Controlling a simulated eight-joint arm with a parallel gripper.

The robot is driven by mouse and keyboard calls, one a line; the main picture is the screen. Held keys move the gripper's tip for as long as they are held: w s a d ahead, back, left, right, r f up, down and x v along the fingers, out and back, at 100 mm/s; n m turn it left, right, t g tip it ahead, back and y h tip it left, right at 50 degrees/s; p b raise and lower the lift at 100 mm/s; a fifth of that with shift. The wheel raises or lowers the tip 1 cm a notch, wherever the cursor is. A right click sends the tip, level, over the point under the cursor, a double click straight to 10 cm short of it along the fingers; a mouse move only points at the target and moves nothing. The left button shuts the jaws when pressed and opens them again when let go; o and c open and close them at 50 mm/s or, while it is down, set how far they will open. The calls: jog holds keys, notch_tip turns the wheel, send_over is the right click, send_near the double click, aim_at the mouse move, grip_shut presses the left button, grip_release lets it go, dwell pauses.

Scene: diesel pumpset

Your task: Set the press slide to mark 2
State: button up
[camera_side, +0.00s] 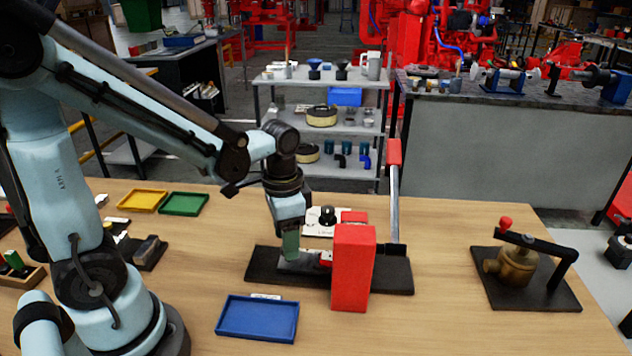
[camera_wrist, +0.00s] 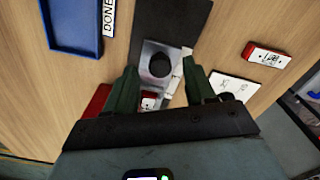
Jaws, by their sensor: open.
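The press has a red block-shaped frame (camera_side: 352,268) on a black base plate (camera_side: 398,279), with an upright grey lever (camera_side: 394,205) behind it. A silver slide (camera_side: 298,263) lies on the base left of the red frame. In the wrist view the slide (camera_wrist: 147,82) carries a round black spot, and a small red-and-white part (camera_wrist: 149,102) shows near it. My gripper (camera_side: 290,250) points down over the slide. Its green fingers (camera_wrist: 160,88) are open, one on each side of the slide's near end. Contact cannot be told. Mark 2 cannot be read.
A blue tray (camera_side: 257,318) lies in front, beside a DONE label (camera_wrist: 109,17). Yellow (camera_side: 143,201) and green (camera_side: 184,204) trays lie at the back left. A brass pump (camera_side: 516,264) stands right on its own plate. The table between press and pump is clear.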

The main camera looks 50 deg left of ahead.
jog(key=shift+f, duration=0.65)
grip_shut()
